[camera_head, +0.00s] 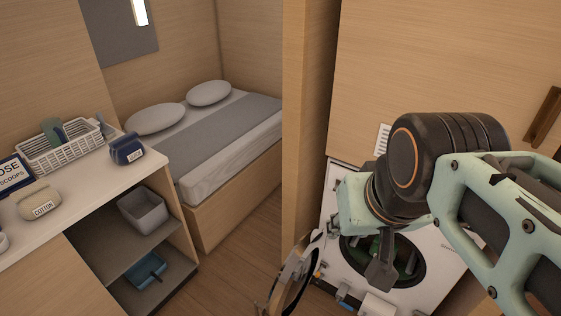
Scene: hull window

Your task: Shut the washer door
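The white washer (437,268) stands in a wooden recess at the lower right, partly hidden behind my arm. Its round dark opening (413,262) faces me, with something green inside. The washer door (292,274) stands open, swung out to the left of the opening and seen at a steep angle. Its lower part is cut off by the picture's bottom edge. My gripper (382,278) hangs in front of the opening, to the right of the door, with a visible gap between them in the picture. Its fingers are dark and overlap, so their opening is unclear.
A wooden post (302,120) rises left of the washer. A counter (95,185) at the left holds a white basket (62,152), labelled containers and a sign. A bed (235,125) stands behind. Open floor (235,245) lies between counter and washer.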

